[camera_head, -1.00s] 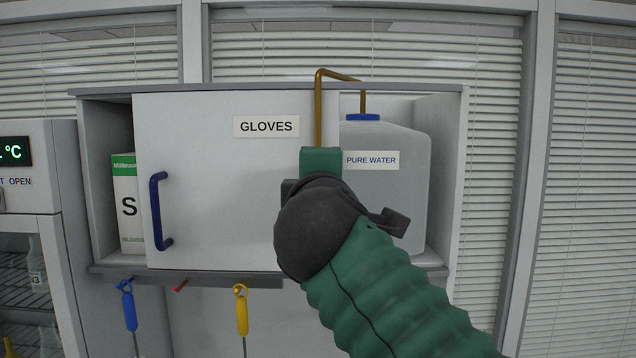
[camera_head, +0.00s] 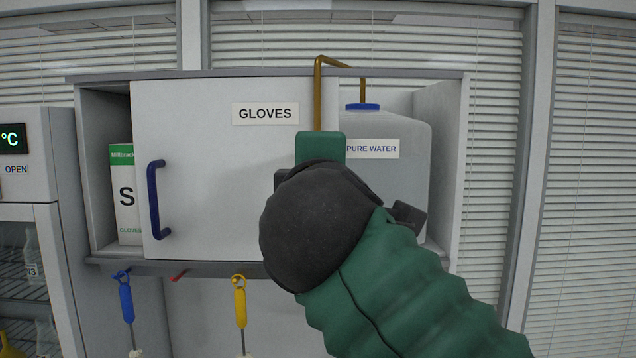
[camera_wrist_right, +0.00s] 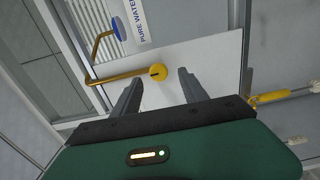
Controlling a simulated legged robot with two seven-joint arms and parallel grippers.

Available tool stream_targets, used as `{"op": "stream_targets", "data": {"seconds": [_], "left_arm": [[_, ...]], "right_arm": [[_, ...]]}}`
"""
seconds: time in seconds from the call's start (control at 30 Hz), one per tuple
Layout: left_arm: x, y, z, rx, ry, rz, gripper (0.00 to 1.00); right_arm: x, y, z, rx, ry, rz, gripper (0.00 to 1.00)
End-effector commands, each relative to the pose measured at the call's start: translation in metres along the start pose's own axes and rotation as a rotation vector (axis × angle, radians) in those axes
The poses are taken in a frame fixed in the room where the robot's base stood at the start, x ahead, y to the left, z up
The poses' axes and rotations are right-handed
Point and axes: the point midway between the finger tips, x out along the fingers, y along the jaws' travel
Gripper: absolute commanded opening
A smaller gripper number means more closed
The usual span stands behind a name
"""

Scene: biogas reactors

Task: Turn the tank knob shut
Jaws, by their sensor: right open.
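The tank (camera_head: 400,160) is a translucent container with a blue cap, labelled PURE WATER, in the right part of the wall cabinet. A brass pipe (camera_head: 318,95) rises beside it and bends down at the cap. In the right wrist view, the yellow round knob (camera_wrist_right: 158,74) with a dark slot sits at the end of that pipe. My right gripper (camera_wrist_right: 160,78) is open, with one finger to each side of the knob in the picture; I see no contact and cannot judge the depth gap. In the head view, my right wrist hides the knob and fingers. My left gripper is not in view.
The white GLOVES door (camera_head: 210,180) with a blue handle (camera_head: 154,200) covers the cabinet's middle. A glove box (camera_head: 124,195) stands at its left. Blue (camera_head: 126,300) and yellow (camera_head: 240,303) handled tools hang below. A glass-fronted unit (camera_head: 25,225) stands at far left.

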Motion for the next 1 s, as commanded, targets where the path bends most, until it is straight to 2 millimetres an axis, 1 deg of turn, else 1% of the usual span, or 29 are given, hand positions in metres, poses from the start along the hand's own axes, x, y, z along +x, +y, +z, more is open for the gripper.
{"op": "stream_targets", "data": {"seconds": [0.03,0.2,0.3,0.43,0.57,0.77,0.83,0.87,0.93,0.97,1.0], "left_arm": [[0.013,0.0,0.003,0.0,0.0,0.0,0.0],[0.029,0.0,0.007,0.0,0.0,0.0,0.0],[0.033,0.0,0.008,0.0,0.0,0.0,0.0],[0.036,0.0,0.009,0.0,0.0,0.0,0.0],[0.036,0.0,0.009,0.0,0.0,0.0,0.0],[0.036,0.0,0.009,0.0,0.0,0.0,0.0],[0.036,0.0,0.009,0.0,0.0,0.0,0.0],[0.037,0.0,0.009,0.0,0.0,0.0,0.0],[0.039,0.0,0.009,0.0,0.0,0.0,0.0],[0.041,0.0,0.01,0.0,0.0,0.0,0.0],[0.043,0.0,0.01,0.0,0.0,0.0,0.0]], "right_arm": [[-0.017,-0.006,-0.001,0.001,0.005,0.003,0.51],[-0.066,-0.006,-0.001,0.002,0.004,0.002,0.51],[-0.089,-0.005,0.0,0.001,0.002,-0.001,0.51],[-0.109,-0.004,-0.001,-0.001,0.001,-0.002,0.51],[-0.116,-0.003,-0.001,-0.001,0.001,-0.004,0.51],[-0.116,-0.003,-0.001,-0.001,0.0,-0.004,0.51],[-0.114,-0.005,-0.001,-0.002,0.0,-0.008,0.51],[-0.112,-0.01,-0.002,-0.002,0.0,-0.015,0.51],[-0.099,-0.032,-0.006,-0.002,0.003,-0.052,0.51],[-0.091,-0.047,-0.008,-0.001,0.004,-0.077,0.51],[-0.078,-0.072,-0.01,0.005,0.003,-0.119,0.51]]}}
